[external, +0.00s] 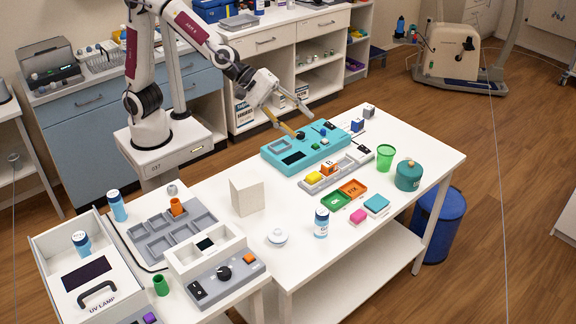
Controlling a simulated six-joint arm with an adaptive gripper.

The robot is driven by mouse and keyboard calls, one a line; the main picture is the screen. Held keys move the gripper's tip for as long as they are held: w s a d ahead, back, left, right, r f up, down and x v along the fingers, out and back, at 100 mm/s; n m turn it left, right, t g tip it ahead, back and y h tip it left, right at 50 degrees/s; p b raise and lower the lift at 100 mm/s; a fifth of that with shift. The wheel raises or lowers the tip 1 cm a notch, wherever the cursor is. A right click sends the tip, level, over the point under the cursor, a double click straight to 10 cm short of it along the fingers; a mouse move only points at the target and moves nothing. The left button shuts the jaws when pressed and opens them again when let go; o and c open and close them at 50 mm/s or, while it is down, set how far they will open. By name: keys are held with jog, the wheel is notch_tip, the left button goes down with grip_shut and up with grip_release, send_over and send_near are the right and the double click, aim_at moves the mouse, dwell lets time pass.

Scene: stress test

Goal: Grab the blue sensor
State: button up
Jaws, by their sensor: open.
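A small blue block (357,124), which looks like the blue sensor, stands on the white table just beyond the right end of a teal device (277,153). My gripper (300,125) is above the teal device, to the left of the blue block and apart from it. Its two long fingers are spread wide with nothing between them. A second small block, grey (369,111), stands just behind and right of the blue one.
A grey tray (318,184) with yellow and orange blocks lies in front of the teal device. A green cup (385,157) and a teal lidded pot (408,176) stand to the right. A white box (247,196) stands at left. The far right table corner is clear.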

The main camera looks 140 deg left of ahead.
jog(key=w+a+f+n+g+y, duration=0.1)
jog(key=a+f+n+y, duration=0.2)
jog(key=a, duration=0.4)
jog(key=w+a+f+n, duration=0.1)
jog(key=a+f+n, duration=0.1)
jog(key=a+n, duration=0.35)
jog(key=n+g+y, duration=0.5)
jog(key=n+g, duration=0.1)
jog(key=n, duration=0.7)
send_over(340, 131)
jog(key=w+d, duration=0.6)
jog(key=w, duration=0.3)
notch_tip(340, 131, down, 14)
jog(key=s+a+f+n+g, duration=0.1)
jog(key=s+a+f+n, duration=0.1)
jog(key=s, duration=0.1)
jog(key=s+a+f+n+g, duration=0.2)
jog(key=s, duration=0.1)
jog(key=s+a+f+n+g+y, duration=0.1)
jog(key=s+a+f+n, duration=0.1)
jog(key=s, duration=0.1)
jog(key=shift+f+n+g, duration=0.3)
jog(key=shift+f+n, duration=0.05)
jog(key=shift+f, duration=0.05)
jog(key=shift+a, duration=0.1)
jog(key=shift+x, duration=1.25)
jog(key=shift+a, duration=0.1)
